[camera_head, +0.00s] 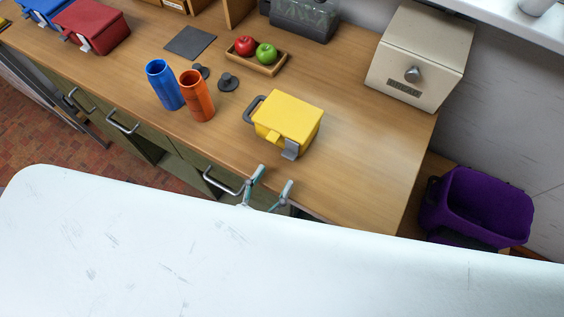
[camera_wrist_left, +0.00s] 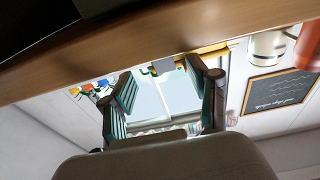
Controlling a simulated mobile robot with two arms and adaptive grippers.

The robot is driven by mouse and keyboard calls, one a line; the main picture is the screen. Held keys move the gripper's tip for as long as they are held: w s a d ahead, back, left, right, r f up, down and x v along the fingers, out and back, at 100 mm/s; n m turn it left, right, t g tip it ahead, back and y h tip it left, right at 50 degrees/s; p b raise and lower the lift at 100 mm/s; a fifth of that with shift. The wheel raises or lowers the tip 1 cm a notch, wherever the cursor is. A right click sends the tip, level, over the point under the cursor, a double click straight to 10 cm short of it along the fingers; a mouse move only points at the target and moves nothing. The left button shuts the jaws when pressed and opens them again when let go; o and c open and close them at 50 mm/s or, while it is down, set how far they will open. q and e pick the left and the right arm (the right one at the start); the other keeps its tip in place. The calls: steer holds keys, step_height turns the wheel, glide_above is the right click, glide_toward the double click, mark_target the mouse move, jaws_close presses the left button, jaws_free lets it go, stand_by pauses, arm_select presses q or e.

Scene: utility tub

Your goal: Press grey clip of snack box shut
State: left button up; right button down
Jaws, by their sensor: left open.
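The yellow snack box (camera_head: 288,115) stands on the wooden counter with its lid down. Its grey clip (camera_head: 290,149) juts out at the front edge, right of a yellow tab, and looks tilted away from the wall. A dark grey handle (camera_head: 250,109) is on its left side. My left gripper (camera_head: 273,182) is open and empty at the counter's front edge, just in front of the clip and apart from it. In the left wrist view my open fingers (camera_wrist_left: 163,85) frame the grey clip (camera_wrist_left: 163,66) and a strip of yellow box (camera_wrist_left: 207,49). My right gripper is not in view.
Orange (camera_head: 197,96) and blue (camera_head: 165,85) bottles stand left of the box. A wooden tray (camera_head: 262,69) with two apples is behind. A beige bread box (camera_head: 420,57) is at the back right. The counter right of the snack box is clear. Drawer handles (camera_head: 222,185) jut out below.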

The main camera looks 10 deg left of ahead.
arm_select(q)
steer(key=v, duration=0.6)
steer(key=shift+s, duration=0.3)
steer(key=s+a+f+g+y, duration=0.1)
steer(key=a+f+g, duration=0.15)
steer(key=f, duration=0.75)
steer(key=s+a+f+g+y, duration=0.15)
steer(key=f+g, duration=0.25)
steer(key=f, duration=0.7)
steer(key=s+a+f+g+y, duration=0.1)
steer(key=a+f+g, duration=0.15)
steer(key=f, duration=0.75)
steer(key=s+a+f+g+y, duration=0.1)
steer(key=s+a+f+g, duration=0.2)
steer(key=s+f, duration=0.4)
steer(key=s+a+f+n+g+y, duration=0.1)
steer(key=s+a+f+g+y, duration=0.1)
steer(key=s+a+f+g, duration=0.2)
step_height(320, 180, down, 3)
steer(key=s+g, duration=0.1)
steer(key=s, duration=0.1)
steer(key=shift+s+a, duration=0.15)
steer(key=shift+s, duration=0.25)
